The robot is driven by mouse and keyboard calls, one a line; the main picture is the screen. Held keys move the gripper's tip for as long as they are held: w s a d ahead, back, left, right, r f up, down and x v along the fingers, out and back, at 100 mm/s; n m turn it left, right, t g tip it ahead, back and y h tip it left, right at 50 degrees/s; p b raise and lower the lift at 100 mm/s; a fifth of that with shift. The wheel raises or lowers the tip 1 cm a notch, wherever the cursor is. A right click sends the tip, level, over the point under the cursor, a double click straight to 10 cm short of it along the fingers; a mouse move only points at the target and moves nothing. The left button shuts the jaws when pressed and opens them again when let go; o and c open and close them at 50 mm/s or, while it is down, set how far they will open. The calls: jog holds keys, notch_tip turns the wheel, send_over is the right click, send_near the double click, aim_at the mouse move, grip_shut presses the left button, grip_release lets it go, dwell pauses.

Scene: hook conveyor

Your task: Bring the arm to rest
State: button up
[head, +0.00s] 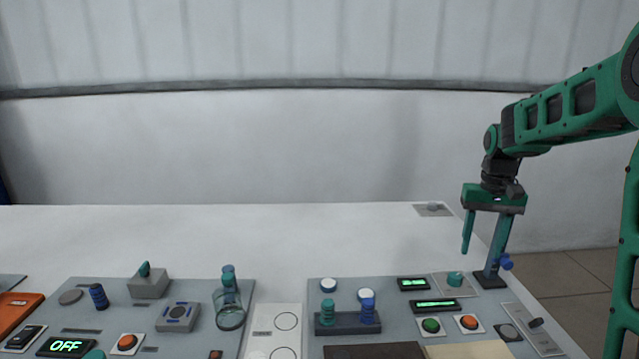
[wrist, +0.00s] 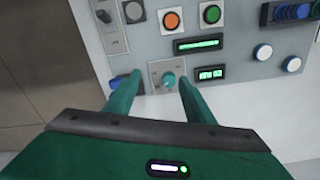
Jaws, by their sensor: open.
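My gripper (head: 481,250) hangs fingers down above the back right corner of the right grey panel, at the end of my green arm. Its two fingers stand apart and nothing is between them in the head view. The same knob (head: 455,279) shows in the head view below and left of the fingers. I cannot tell the exact gap between tips and panel.
A blue knob (head: 506,262) is close to my right finger. Lit green displays (head: 436,305), a green button (head: 431,325) and an orange button (head: 469,322) lie nearby. A glass jar (head: 230,310) stands on the left panel. The white table behind the panels is mostly clear.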

jog(key=s+f+m, duration=0.2)
jog(key=s, duration=3.2)
jog(key=shift+a+f+m, duration=0.25)
jog(key=shift+a+m, duration=0.1)
jog(key=shift+m, duration=0.05)
